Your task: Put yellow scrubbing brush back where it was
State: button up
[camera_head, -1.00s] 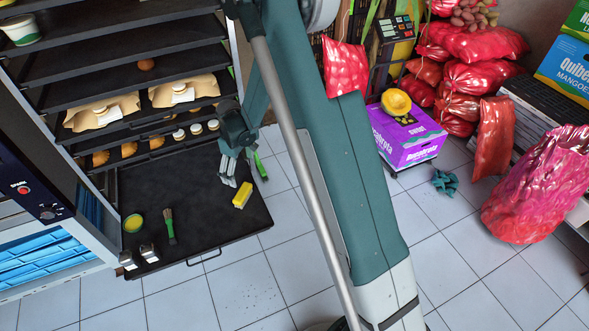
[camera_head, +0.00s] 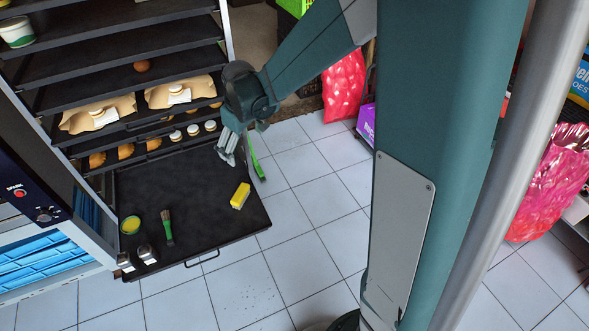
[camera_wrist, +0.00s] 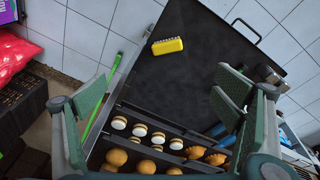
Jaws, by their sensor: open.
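The yellow scrubbing brush (camera_head: 240,196) lies on the right part of the pulled-out black tray (camera_head: 190,235), with pale bristles along one side. It also shows in the wrist view (camera_wrist: 167,46), near the top of the tray. My gripper (camera_head: 227,152) is above the tray's back right part, behind the brush and apart from it. In the wrist view its two green finger pads (camera_wrist: 160,108) stand wide apart with nothing held between them.
Racks above hold buns and paper-wrapped items (camera_head: 179,95). A green-handled thing (camera_head: 256,160) is beside the tray. The tray's middle is clear.

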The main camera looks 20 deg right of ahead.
jog(key=s+d+r+m+t, duration=0.2)
jog(key=s+d+r, duration=0.1)
jog(key=s+r, duration=0.9)
jog(key=s+d+r+m+t, duration=0.1)
jog(key=s+m, duration=0.1)
jog(key=s, duration=0.7)
jog(key=s+d+r+m+t, duration=0.1)
jog(key=s+r, duration=0.1)
jog(key=s, duration=0.7)
jog(key=shift+m+t, duration=0.3)
jog(key=shift+m, duration=0.1)
